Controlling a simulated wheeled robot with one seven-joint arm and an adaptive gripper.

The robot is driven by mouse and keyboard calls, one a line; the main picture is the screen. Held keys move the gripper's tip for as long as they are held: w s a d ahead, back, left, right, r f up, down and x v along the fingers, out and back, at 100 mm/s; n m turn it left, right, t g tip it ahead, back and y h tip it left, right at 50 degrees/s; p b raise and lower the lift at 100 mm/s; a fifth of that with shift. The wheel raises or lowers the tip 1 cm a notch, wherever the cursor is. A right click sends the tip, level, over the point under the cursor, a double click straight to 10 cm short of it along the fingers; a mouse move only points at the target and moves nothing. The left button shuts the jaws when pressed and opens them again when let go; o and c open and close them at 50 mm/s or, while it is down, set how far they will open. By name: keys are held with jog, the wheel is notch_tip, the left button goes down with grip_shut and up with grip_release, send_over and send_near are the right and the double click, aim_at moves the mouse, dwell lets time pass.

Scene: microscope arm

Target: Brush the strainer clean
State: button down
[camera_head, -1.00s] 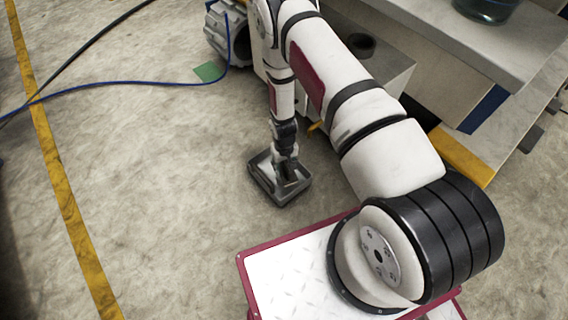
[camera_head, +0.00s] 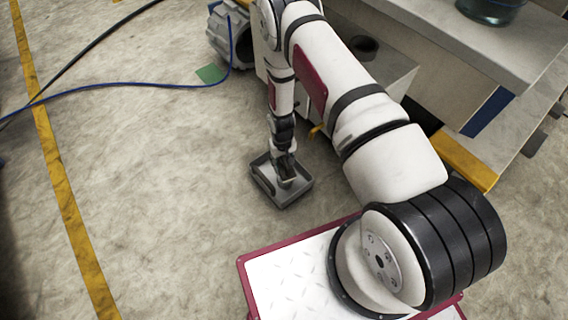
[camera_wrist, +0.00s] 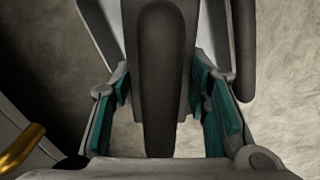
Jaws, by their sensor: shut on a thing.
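A grey, open-topped box-like thing (camera_head: 266,187) sits on the floor below my arm; I take it for the strainer, but its mesh and any dirt cannot be made out. My gripper (camera_head: 285,168) points down into or just above it, and the fingertips are hard to see there. In the wrist view my gripper (camera_wrist: 163,105) has its teal pads on both sides of a long dark rounded handle (camera_wrist: 162,60), probably the brush, and is shut on it. The bristles are hidden. Grey walls or edges show on both sides of the handle.
A grey machine bench (camera_head: 455,45) with a glass vessel (camera_head: 490,10) stands at the upper right. A blue hose (camera_head: 130,84) and a green patch (camera_head: 210,73) lie on the floor. A yellow bar (camera_wrist: 22,148) shows at the wrist view's lower left. Floor left of the box is clear.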

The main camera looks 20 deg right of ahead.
jog(key=shift+f, duration=0.1)
jog(key=shift+s+p, duration=0.4)
jog(key=shift+s, duration=1.05)
jog(key=shift+w, duration=0.1)
jog(key=shift+w+b, duration=0.4)
jog(key=shift+w, duration=1.05)
jog(key=shift+s, duration=0.15)
jog(key=shift+s+p, duration=0.4)
jog(key=shift+s, duration=1)
jog(key=shift+w, duration=0.2)
